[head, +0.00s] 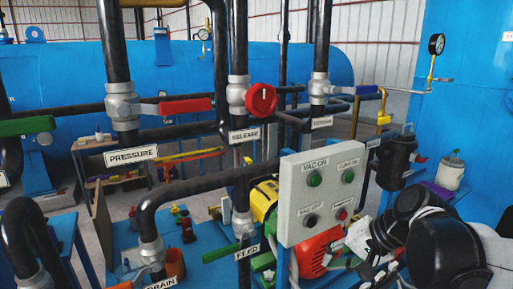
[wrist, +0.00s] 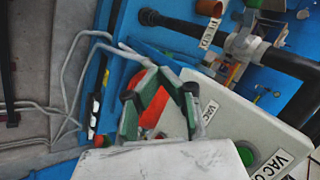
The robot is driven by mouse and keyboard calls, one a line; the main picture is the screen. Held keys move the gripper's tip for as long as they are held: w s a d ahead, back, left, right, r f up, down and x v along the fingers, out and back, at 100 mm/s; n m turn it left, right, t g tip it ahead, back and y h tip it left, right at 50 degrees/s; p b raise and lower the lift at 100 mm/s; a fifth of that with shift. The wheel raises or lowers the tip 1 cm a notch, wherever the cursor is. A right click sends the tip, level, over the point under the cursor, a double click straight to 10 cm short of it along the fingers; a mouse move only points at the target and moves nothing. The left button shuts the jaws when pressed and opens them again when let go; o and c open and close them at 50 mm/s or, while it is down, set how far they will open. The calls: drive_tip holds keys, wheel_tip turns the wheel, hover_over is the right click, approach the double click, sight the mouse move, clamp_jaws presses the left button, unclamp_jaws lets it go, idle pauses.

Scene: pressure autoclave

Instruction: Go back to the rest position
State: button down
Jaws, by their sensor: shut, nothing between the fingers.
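My gripper (wrist: 158,76) is in the middle of the wrist view, with its fingers together and nothing held. Red and green surfaces show around and through the gap in its linkage. A pale grey control box (wrist: 240,125) lies just right of it in that view. In the head view my black and white arm is at the lower right, beside the control box (head: 300,212). My fingertips are hard to make out there. The box carries green, black and red buttons and a VAC ON label.
Black pipes with a red-handled PRESSURE valve (head: 185,106), a red round RELEASE knob (head: 261,99) and a green FEED handle (head: 233,251) stand left of the box. A red motor cover (head: 318,252) sits low behind it. A large blue tank (head: 180,70) fills the back.

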drive_tip(key=s+d+n+t+h, duration=0.1)
drive_tip(key=s+n+h, duration=0.1)
drive_tip(key=s, duration=0.3)
drive_tip(key=s+d+r+n+t+h, duration=0.1)
drive_tip(key=s+d+n+h, duration=0.1)
drive_tip(key=s, duration=0.4)
drive_tip(key=shift+r+n+t+h, duration=0.2)
drive_tip(key=shift+n+t+h, duration=0.1)
drive_tip(key=shift+n+h, duration=0.4)
